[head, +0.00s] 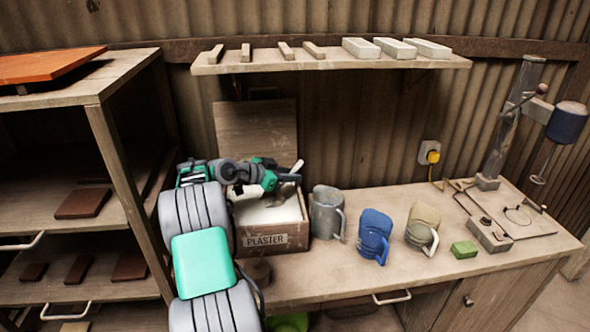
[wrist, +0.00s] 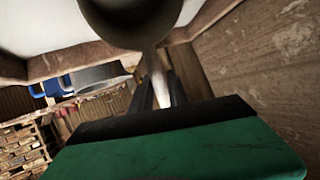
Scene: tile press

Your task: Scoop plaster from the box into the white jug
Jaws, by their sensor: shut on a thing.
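An open wooden box (head: 268,240) labelled PLASTER stands on the bench, with white plaster (head: 265,211) inside. My gripper (head: 288,178) is above the box, shut on the pale handle of a scoop (head: 298,167). In the wrist view the handle (wrist: 158,80) sits between the two dark fingers, and the scoop's dark rounded bowl (wrist: 130,18) is at the top. I cannot tell whether the bowl holds plaster. The palest jug, cream with a white handle (head: 422,226), stands upright right of the blue jug. My arm covers the box's left part.
A grey metal jug (head: 326,212) stands close to the box's right side, then a blue jug (head: 375,232). A green block (head: 464,249) and a drill-like stand (head: 507,120) are further right. A shelf (head: 335,61) with bars overhangs the bench. A rack (head: 110,85) is at left.

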